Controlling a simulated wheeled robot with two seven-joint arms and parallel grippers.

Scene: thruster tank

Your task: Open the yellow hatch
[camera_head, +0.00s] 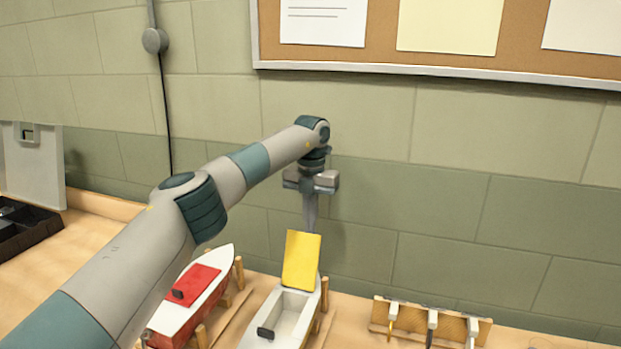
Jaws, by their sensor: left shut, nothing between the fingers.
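The yellow hatch (302,260) stands raised, nearly upright, at the far end of a white boat hull (263,318). The hull's opening (290,304) is uncovered, with a grey inside showing. A small black part (265,333) sits at the hull's near end. My left gripper (311,224) points down just behind the top edge of the hatch, with its fingers shut and empty. The hatch hides the fingertips, so I cannot tell whether they touch it. My right gripper is not in view.
A boat with a red hatch (195,286) lies shut to the left, partly behind my left arm. A wooden rack with several tools (430,322) stands to the right. A black tray (25,228) is at far left. The block wall (400,210) rises close behind the bench.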

